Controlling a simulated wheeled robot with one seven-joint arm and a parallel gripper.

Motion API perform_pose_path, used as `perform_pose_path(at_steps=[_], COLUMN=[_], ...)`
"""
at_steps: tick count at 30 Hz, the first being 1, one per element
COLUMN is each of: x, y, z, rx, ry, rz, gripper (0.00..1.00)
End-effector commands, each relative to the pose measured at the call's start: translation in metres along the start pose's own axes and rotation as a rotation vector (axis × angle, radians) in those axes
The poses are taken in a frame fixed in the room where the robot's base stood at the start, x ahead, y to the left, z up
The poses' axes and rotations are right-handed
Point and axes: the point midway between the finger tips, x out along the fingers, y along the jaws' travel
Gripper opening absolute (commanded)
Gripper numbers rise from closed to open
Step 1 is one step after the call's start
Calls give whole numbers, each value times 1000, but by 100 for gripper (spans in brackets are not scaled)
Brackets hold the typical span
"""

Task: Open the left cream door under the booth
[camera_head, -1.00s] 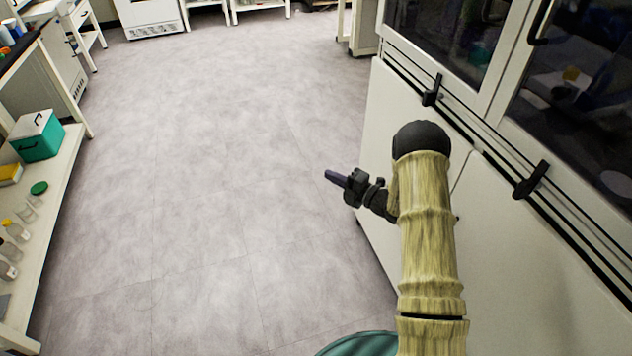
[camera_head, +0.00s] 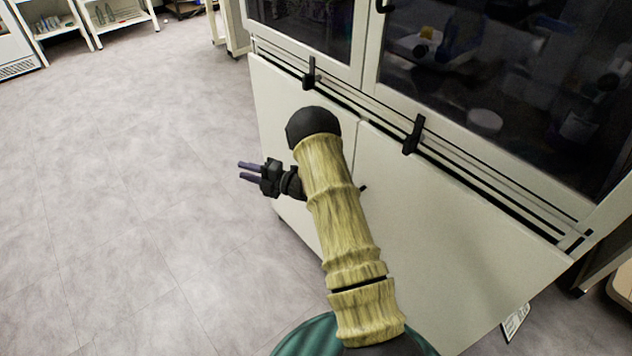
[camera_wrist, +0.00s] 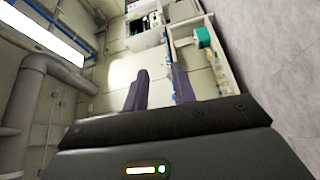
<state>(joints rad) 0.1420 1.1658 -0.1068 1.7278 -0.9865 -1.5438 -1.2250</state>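The left cream door (camera_head: 281,110) is under the glass-fronted booth (camera_head: 470,75), on the left of a vertical seam, and it looks shut. My arm hides much of its middle and lower part. The right cream door (camera_head: 450,230) is beside it and also looks shut. A small dark knob (camera_head: 363,188) shows near the seam, just right of my arm. My gripper (camera_head: 243,171) is out to the left of the cabinet, over the floor in the picture, pointing left. Its two fingers are apart and empty, and they show in the wrist view (camera_wrist: 160,92).
Black latches (camera_head: 309,73) (camera_head: 413,135) stick out along the booth's lower edge, above the doors. Open grey floor (camera_head: 130,200) lies to the left of the cabinet. White shelves (camera_head: 115,15) stand at the back. A paper sheet (camera_head: 515,321) lies at the lower right.

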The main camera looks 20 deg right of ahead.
Motion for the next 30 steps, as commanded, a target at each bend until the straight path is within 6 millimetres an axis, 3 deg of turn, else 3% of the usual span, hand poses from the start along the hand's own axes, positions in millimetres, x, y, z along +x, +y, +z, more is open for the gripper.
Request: perform_pose_path(at_steps=[7,15,23,30], x=[24,27,6,-32], y=[3,0,-11,-23], z=[13,23,23,10], rx=[243,513,736,889], ry=[-244,-521,-777,-996], rz=[110,276,478,707], gripper=[27,27,27,27])
